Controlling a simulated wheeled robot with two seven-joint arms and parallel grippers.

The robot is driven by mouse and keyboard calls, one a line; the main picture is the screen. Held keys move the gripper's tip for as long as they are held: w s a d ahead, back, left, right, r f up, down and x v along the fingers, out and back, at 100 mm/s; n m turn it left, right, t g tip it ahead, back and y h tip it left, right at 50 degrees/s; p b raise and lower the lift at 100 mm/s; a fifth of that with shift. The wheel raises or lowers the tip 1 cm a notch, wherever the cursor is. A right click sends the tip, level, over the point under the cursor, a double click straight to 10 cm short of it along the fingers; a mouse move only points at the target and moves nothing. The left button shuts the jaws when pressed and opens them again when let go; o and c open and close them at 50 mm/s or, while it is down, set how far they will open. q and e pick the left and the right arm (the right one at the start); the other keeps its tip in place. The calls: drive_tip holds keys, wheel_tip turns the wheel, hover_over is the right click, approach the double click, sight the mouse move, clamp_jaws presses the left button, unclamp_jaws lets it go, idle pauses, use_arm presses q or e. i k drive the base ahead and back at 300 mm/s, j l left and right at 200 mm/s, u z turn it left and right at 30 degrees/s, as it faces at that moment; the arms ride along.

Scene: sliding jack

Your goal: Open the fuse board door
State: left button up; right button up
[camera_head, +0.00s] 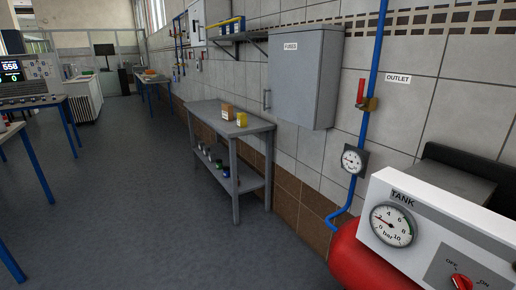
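The fuse board (300,80) is a grey metal box on the tiled wall, right of the picture's middle. A small label on its door reads FUSES (290,46). The door looks shut. A thin vertical handle (267,99) sits at the left, lower part of the box. Neither of my grippers is in view.
A grey workbench (232,127) with a box and a yellow can stands below and left of the board. A red tank (362,262) with a white gauge panel fills the lower right. A blue pipe (375,65) runs up the wall beside the board. The floor at left centre is clear.

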sight(295, 59)
drive_tip(key=i+l+u, duration=0.1)
drive_tip(key=i+u, duration=0.2)
drive_tip(key=i, duration=1.15)
